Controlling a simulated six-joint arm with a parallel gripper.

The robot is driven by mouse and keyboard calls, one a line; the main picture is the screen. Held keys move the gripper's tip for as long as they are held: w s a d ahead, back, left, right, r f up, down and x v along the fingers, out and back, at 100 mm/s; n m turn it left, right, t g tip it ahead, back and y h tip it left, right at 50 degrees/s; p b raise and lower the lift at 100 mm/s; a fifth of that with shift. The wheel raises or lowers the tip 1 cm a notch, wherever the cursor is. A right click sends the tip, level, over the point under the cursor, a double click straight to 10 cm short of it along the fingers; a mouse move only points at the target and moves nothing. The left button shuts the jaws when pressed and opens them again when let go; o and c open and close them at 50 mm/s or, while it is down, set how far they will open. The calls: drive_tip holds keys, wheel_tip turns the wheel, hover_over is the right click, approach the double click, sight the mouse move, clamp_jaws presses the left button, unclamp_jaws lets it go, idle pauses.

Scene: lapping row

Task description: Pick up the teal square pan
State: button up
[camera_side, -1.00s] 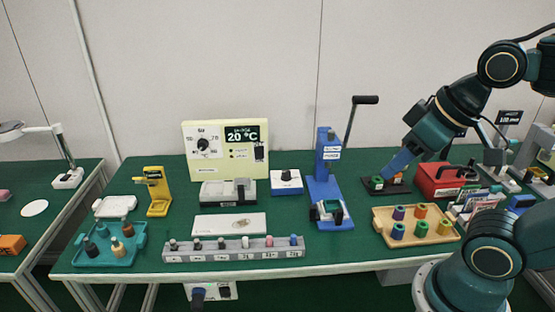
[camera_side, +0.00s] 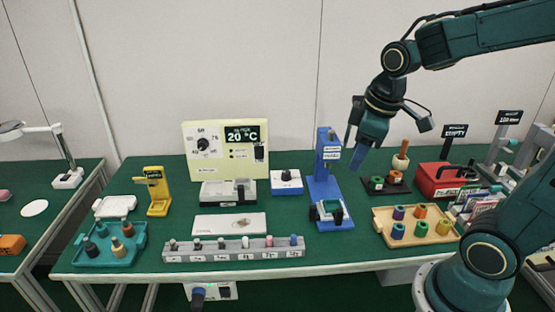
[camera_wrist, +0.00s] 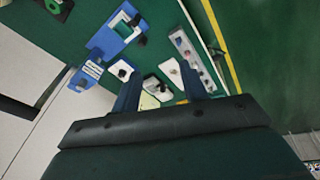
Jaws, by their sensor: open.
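The teal square pan (camera_side: 122,250) lies flat at the front left of the green table in the side view. It holds several small dark and tan pieces and has a small tab at its upper left. My gripper (camera_side: 355,158) hangs in the air to the right of the blue lever press, far to the right of the pan. Its blue jaws are open and empty, and they also show in the wrist view (camera_wrist: 160,90). I cannot make out the pan in the wrist view.
The blue lever press (camera_side: 322,190), the cream temperature box (camera_side: 226,150), a grey rack (camera_side: 233,254) and a yellow stand (camera_side: 158,195) stand between my gripper and the pan. A wooden tray (camera_side: 383,233) with coloured rings and a red box (camera_side: 428,182) are at the right.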

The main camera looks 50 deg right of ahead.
drive_tip(key=w+d+f+n+g, duration=0.1)
drive_tip(key=w+d+f+n, duration=0.1)
drive_tip(key=w+d+f, duration=0.25)
drive_tip(key=n+g, duration=0.2)
drive_tip(key=n, duration=0.1)
hover_over(340, 210)
wheel_tip(340, 210, down, 8)
drive_tip(key=shift+w+f+y, duration=0.15)
drive_tip(key=shift+w+y, duration=0.05)
drive_tip(key=shift+y, duration=0.1)
drive_tip(key=shift+f, duration=0.1)
drive_tip(key=shift+f, duration=4.2)
drive_tip(key=shift+s+f, duration=0.2)
drive_tip(key=shift+f, duration=2.4)
